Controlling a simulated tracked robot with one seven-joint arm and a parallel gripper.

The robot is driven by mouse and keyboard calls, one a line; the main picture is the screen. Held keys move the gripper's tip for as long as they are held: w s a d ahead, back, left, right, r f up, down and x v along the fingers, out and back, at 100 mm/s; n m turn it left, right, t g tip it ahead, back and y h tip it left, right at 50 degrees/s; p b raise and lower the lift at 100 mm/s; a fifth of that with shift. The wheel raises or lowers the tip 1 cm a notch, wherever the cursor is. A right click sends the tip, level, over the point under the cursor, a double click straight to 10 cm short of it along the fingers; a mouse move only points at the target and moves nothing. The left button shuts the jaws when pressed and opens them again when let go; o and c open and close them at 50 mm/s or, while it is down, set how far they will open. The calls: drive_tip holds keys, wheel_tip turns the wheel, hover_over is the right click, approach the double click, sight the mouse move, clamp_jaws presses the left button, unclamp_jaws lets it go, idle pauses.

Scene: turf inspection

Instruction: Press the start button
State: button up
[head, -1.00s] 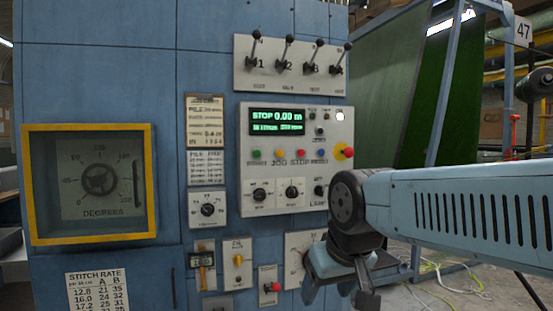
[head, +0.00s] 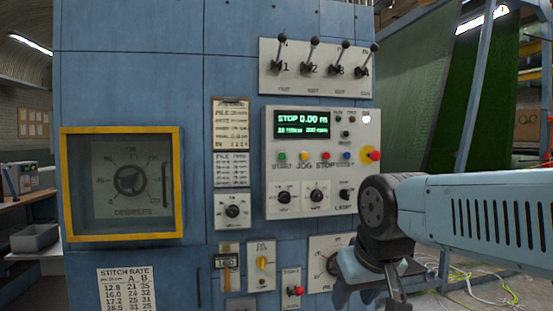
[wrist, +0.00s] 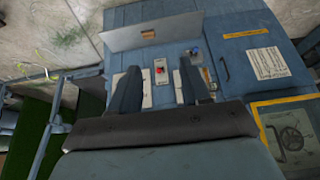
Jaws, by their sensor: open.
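The green start button (head: 282,157) is at the left end of a button row on the pale control panel (head: 290,205), under the lit display, with "START" printed below it. Yellow, red and blue buttons sit to its right. My gripper (head: 370,298) is low at the right in the head view, below and right of the start button and apart from it; its tips are cut off by the frame edge. In the wrist view my gripper (wrist: 159,66) is open and empty, with its two dark fingers spread. I cannot make out the start button in that view.
A red mushroom button (head: 374,155) is at the panel's right edge. Several levers (head: 312,55) stick out above the panel. A yellow-framed dial window (head: 122,240) is at the left. Small switch plates sit below the panel. A blue frame with green turf (head: 470,90) stands at the right.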

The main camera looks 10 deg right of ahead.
clamp_jaws()
idle(1.4)
